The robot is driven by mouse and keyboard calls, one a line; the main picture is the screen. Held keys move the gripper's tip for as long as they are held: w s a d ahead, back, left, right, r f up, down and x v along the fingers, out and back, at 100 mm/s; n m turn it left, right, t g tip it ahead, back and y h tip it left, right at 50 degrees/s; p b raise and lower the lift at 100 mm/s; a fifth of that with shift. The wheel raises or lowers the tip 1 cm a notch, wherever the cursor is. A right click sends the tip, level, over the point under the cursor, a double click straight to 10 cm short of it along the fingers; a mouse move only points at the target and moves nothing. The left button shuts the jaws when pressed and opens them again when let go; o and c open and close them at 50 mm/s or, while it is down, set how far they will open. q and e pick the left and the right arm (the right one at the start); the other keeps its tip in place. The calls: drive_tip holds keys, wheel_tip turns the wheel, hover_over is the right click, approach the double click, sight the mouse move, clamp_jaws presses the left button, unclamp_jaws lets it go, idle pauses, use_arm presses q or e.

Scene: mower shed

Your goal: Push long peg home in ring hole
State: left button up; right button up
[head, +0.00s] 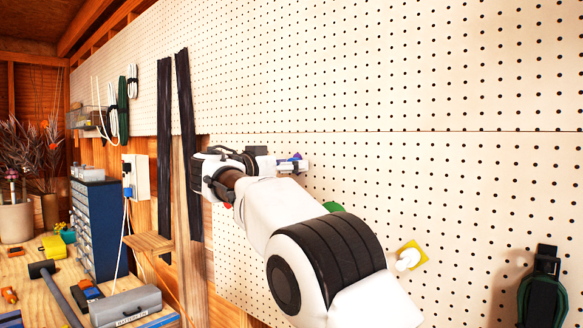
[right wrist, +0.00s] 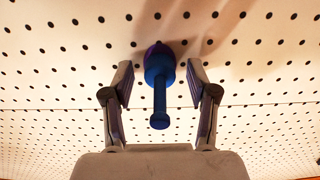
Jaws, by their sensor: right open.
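A blue peg (right wrist: 160,98) stands out from the pegboard in the right wrist view, with a rounded knob at its near end and a wider blue collar at its far end. A purple ring (right wrist: 157,48) shows partly behind the collar, against the board. How deep the peg sits in it is hidden. My right gripper (right wrist: 160,65) is open, one finger on each side of the peg, with a gap on both sides. In the head view the right gripper (head: 292,164) is at the pegboard, with a little blue and purple showing at its fingers. My left gripper is out of view.
The pegboard (head: 400,90) fills the middle and right. A yellow plate with a white knob (head: 418,250) and a dark green and black item (head: 543,290) are lower right. Dark strips (head: 187,130) hang left of my arm. The workbench at left holds a blue drawer cabinet (head: 100,230) and tools.

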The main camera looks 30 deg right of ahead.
drive_tip(key=shift+a, duration=0.1)
idle(0.7)
clamp_jaws()
drive_tip(key=shift+a+f+b, duration=0.1)
drive_tip(key=shift+a+b, duration=0.1)
drive_tip(key=shift+b, duration=0.15)
drive_tip(key=shift+v, duration=0.9)
drive_tip(key=shift+s+a+b, duration=0.15)
drive_tip(key=shift+a+b, duration=0.1)
drive_tip(key=shift+b, duration=0.1)
drive_tip(key=shift+a, duration=0.15)
